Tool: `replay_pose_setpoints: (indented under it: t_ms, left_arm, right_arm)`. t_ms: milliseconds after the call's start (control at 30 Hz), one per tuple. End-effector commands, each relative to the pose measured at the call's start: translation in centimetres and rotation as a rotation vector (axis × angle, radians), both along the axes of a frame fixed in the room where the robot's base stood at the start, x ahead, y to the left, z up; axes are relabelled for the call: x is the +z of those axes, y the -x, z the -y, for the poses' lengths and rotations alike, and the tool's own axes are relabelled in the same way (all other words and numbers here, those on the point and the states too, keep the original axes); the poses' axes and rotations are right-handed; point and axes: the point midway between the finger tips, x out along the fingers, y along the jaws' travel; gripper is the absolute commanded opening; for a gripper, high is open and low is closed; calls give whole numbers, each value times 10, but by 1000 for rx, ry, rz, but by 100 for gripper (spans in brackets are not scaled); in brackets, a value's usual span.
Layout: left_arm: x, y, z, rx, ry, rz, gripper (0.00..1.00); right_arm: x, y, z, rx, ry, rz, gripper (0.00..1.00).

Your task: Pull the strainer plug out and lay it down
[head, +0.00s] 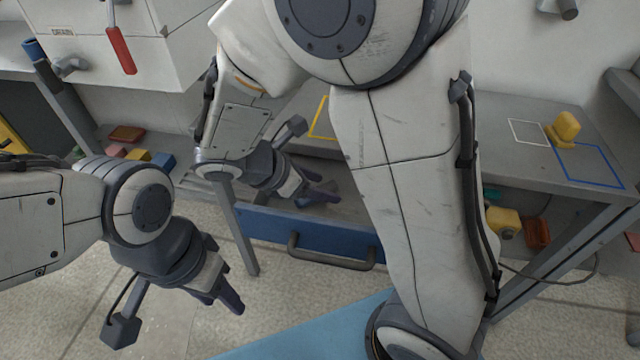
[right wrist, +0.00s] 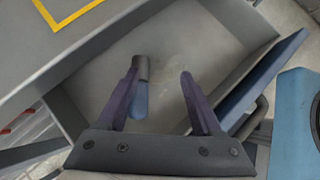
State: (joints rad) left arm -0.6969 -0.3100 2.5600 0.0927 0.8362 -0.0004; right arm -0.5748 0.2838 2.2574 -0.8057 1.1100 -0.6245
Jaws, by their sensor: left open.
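No part that I can name for sure as the strainer plug shows. A small piece with a dark grey end and a blue body (right wrist: 140,98) lies in the open drawer in the right wrist view, beside the left-hand finger. My right gripper (right wrist: 160,75) is open above the drawer floor, its fingers apart, with nothing clearly held. In the head view my right gripper (head: 322,196) is low in the drawer, partly hidden by my own arm. My left gripper (head: 226,298) is open and empty, hanging over the floor left of the drawer.
The pulled-out drawer has a blue front (head: 265,228) with a grey handle (head: 330,258). A yellow object (head: 566,128) stands on the right bench near a blue outline. Colored blocks (head: 138,155) lie at left. A red handle (head: 121,50) hangs at top left.

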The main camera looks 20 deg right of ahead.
Motion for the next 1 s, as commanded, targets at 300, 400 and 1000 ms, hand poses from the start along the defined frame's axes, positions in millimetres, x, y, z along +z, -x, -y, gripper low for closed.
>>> replay_pose_setpoints:
  t_ms: [300, 400, 1000]
  left_arm:
    - [13, 0, 0, 0, 0, 0, 48]
    - [22, 0, 0, 0, 0, 0, 48]
    - [41, 0, 0, 0, 0, 0, 48]
  right_arm:
    - [19, 2, -16, 4, -1, 2, 67]
    - [35, 5, -30, 5, -1, 2, 67]
    - [75, 15, -72, -2, -2, 0, 67]
